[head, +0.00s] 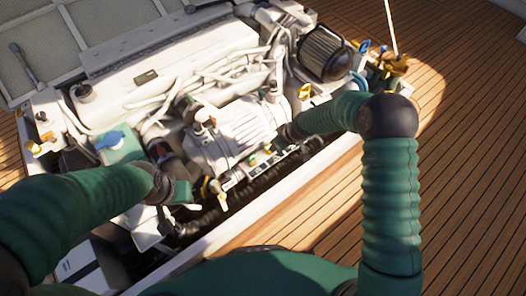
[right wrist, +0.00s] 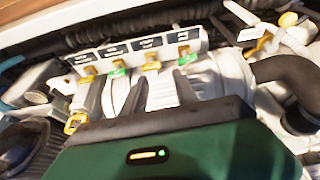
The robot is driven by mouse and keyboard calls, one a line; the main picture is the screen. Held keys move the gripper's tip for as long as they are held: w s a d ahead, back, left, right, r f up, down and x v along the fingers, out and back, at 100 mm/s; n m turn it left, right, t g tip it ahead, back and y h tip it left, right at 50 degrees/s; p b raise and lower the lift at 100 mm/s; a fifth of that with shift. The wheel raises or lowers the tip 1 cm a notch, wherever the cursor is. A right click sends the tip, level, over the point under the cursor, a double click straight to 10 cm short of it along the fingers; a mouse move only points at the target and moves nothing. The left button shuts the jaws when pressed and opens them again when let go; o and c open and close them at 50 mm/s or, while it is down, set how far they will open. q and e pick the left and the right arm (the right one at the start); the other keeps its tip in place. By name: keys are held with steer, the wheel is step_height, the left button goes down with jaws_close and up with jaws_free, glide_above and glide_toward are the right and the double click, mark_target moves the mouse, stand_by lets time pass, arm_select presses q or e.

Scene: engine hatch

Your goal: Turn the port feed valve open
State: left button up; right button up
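A white valve panel (right wrist: 135,50) with a row of dark labels shows in the right wrist view; the lettering is too small to read. Small yellow and green handles sit below the labels, among them a yellow handle (right wrist: 151,66) near the middle. I cannot tell which one is the port feed valve. The panel also shows in the head view (head: 266,160), along the engine's near side. My right gripper (right wrist: 158,84) has its two dark fingers apart, with nothing seen gripped, just short of the handles. My left gripper (head: 180,190) is low over the hatch's near left; its fingers are unclear.
The white engine (head: 240,130) fills the open hatch, with hoses and a dark round filter (head: 325,52) at the back right. A yellow lever (right wrist: 75,122) is left of my right gripper. The wooden deck (head: 300,215) in front is clear.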

steer(key=d+f+m+t, duration=0.1)
steer(key=d+f+m, duration=0.2)
steer(key=d+f+m+t+p, duration=0.1)
steer(key=d+f+m, duration=0.2)
steer(key=d, duration=0.1)
steer(key=shift+w+d+f+m+y, duration=0.1)
steer(key=shift+w+f+m+y, duration=0.1)
steer(key=shift+m+y, duration=0.1)
jaws_close()
steer(key=m+t+y+b, duration=0.25)
steer(key=m+y, duration=0.35)
steer(key=m, duration=0.3)
glide_toward(255, 156)
step_height(255, 156, down, 4)
steer(key=shift+g, duration=0.35)
steer(key=w+a+b, duration=0.2)
steer(key=w+a, duration=0.1)
steer(key=shift+w+a+r+b, duration=0.1)
steer(key=shift+w+a+b, duration=0.1)
steer(key=shift+a+b, duration=0.1)
steer(key=shift+w+a+r, duration=0.15)
steer(key=shift+w+a, duration=0.1)
